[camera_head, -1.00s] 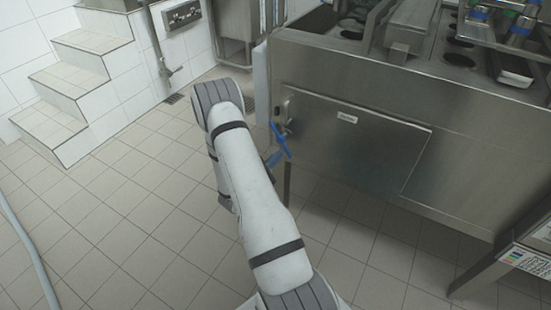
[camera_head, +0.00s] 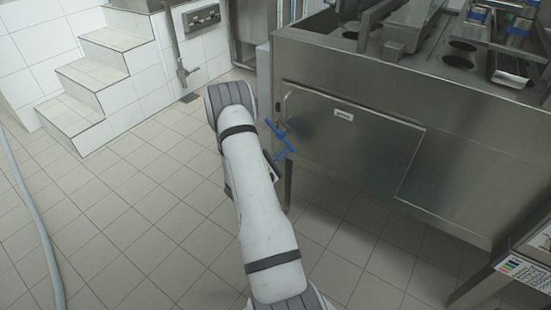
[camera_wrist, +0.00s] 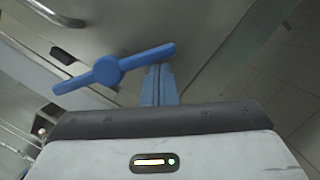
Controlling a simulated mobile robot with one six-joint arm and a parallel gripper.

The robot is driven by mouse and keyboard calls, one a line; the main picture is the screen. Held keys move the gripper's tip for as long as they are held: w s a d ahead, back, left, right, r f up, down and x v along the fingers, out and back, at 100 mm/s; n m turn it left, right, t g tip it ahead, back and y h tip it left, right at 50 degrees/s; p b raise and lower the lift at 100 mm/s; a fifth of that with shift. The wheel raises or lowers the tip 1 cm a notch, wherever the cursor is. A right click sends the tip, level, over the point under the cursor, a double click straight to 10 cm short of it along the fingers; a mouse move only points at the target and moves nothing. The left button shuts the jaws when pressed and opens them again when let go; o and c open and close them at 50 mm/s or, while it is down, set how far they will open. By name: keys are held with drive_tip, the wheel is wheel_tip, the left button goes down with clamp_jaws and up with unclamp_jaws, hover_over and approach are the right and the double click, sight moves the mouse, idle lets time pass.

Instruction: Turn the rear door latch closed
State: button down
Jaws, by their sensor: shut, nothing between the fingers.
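The blue rear door latch (camera_head: 279,137) is a bar with a round hub at the left side of the steel door (camera_head: 350,150). In the head view it slants down to the right. In the wrist view the latch (camera_wrist: 107,71) spans the upper left and tilts up to the right. My gripper (camera_wrist: 158,72) is shut, with its blue fingers together and nothing between them. Its fingertips are just below the latch's right arm; I cannot tell whether they touch. In the head view my gripper (camera_head: 281,157) is partly hidden behind my arm.
The steel machine (camera_head: 400,75) with round openings on top fills the right side. White tiled steps (camera_head: 95,85) stand at the back left. A pale hose (camera_head: 30,200) lies on the left floor. The tiled floor (camera_head: 150,200) between is clear.

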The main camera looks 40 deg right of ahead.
drive_tip(key=shift+s+d+r+b, duration=0.15)
drive_tip(key=shift+s+r+b, duration=0.3)
drive_tip(key=shift+s+r, duration=0.6)
drive_tip(key=shift+r, duration=0.15)
idle(0.4)
drive_tip(key=s+a+f+b, duration=0.2)
drive_tip(key=a+f, duration=0.4)
drive_tip(key=a, duration=0.3)
drive_tip(key=shift+s+a+f, duration=0.15)
drive_tip(key=shift+a+f, duration=0.05)
drive_tip(key=shift+r, duration=0.1)
idle(0.4)
